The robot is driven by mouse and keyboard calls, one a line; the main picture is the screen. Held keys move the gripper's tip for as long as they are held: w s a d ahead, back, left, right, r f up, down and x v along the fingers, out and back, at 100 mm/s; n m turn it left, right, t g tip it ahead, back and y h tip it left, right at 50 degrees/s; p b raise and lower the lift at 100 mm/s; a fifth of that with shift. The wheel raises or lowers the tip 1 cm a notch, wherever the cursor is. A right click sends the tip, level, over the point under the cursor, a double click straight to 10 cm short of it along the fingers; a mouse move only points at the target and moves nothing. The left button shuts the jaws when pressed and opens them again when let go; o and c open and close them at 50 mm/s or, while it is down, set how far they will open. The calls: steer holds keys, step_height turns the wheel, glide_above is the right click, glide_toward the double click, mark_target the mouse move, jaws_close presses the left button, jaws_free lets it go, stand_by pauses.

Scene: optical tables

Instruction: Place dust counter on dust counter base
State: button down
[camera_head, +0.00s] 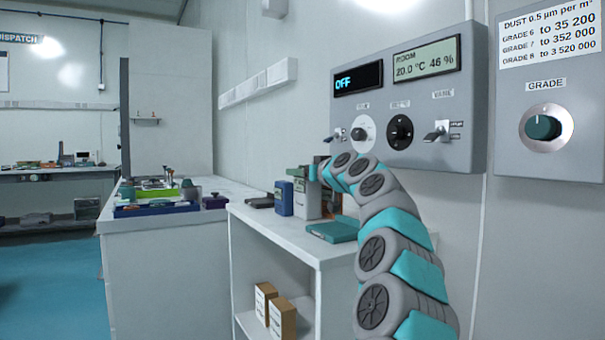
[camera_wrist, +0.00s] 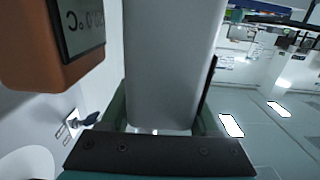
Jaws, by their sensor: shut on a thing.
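The dust counter appears to be the grey box-shaped body (camera_wrist: 175,60) that fills the middle of the wrist view. My gripper (camera_wrist: 162,125) has a green finger on each side of it and is shut on it. In the head view my gripper (camera_head: 318,172) reaches over the side cabinet, at the top of a grey upright box (camera_head: 305,200) that looks like the same dust counter. Whether its bottom touches the cabinet top is not clear. A flat teal block (camera_head: 333,230) lies in front of it; I cannot tell whether this is the dust counter base.
A blue box (camera_head: 283,198) stands just left of the grey box, with a dark flat item (camera_head: 259,202) further left. An orange-brown device with a display (camera_wrist: 55,45) is close in the wrist view. The wall panel (camera_head: 408,105) rises behind my arm. The white cabinet top (camera_head: 262,222) has some clear room in front.

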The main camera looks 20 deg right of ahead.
steer(key=shift+f+b, duration=0.3)
steer(key=shift+b, duration=0.05)
